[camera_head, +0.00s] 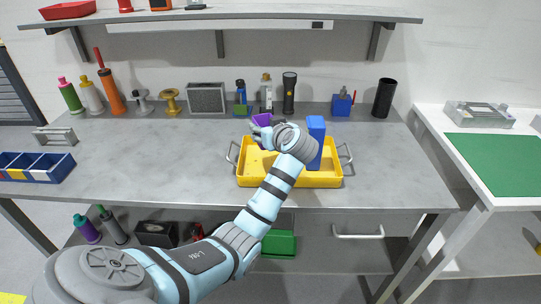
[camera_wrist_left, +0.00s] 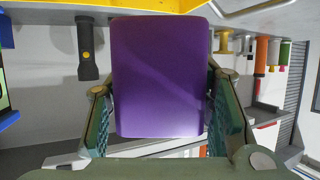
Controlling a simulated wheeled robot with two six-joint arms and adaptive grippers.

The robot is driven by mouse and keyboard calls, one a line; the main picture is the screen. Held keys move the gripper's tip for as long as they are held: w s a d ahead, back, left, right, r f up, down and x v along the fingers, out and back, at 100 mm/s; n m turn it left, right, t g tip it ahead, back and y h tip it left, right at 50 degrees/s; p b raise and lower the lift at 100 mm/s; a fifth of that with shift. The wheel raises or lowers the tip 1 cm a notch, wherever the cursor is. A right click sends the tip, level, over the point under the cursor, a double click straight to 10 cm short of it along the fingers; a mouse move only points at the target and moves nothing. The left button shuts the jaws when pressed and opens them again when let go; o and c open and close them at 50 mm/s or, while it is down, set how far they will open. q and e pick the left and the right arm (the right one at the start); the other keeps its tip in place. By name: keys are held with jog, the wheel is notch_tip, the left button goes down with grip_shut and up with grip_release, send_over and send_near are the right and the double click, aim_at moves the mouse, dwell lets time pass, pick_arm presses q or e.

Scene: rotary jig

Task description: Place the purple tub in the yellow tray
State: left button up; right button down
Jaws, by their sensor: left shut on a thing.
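The purple tub (camera_head: 261,120) shows at the back left part of the yellow tray (camera_head: 290,182) in the head view, partly hidden by my arm. My left gripper (camera_head: 265,131) is shut on it. In the left wrist view the purple tub (camera_wrist_left: 160,75) fills the middle, with a finger of my left gripper (camera_wrist_left: 163,88) on each side. A yellow edge, likely the tray, runs along the top of that view. Whether the tub touches the tray I cannot tell. My right gripper is not in view.
A tall blue box (camera_head: 317,143) stands at the tray's right side. A flashlight (camera_head: 289,93), a grey radio-like box (camera_head: 206,98) and several bottles line the table's back. A blue bin (camera_head: 38,168) is at far left. The grey table (camera_head: 150,170) is clear left of the tray.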

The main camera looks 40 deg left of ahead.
pick_arm(q)
notch_tip(320, 180, down, 8)
jog(key=shift+s+f+b, duration=0.1)
jog(key=shift+s+b, duration=0.05)
jog(key=shift+b, duration=0.55)
jog(key=shift+f, duration=0.25)
jog(key=shift+f, duration=0.1)
jog(key=o, duration=1.2)
jog(key=shift+c, duration=0.2)
jog(key=shift+r, duration=0.25)
jog(key=p+v, duration=0.2)
jog(key=v, duration=1)
jog(key=shift+f, duration=0.1)
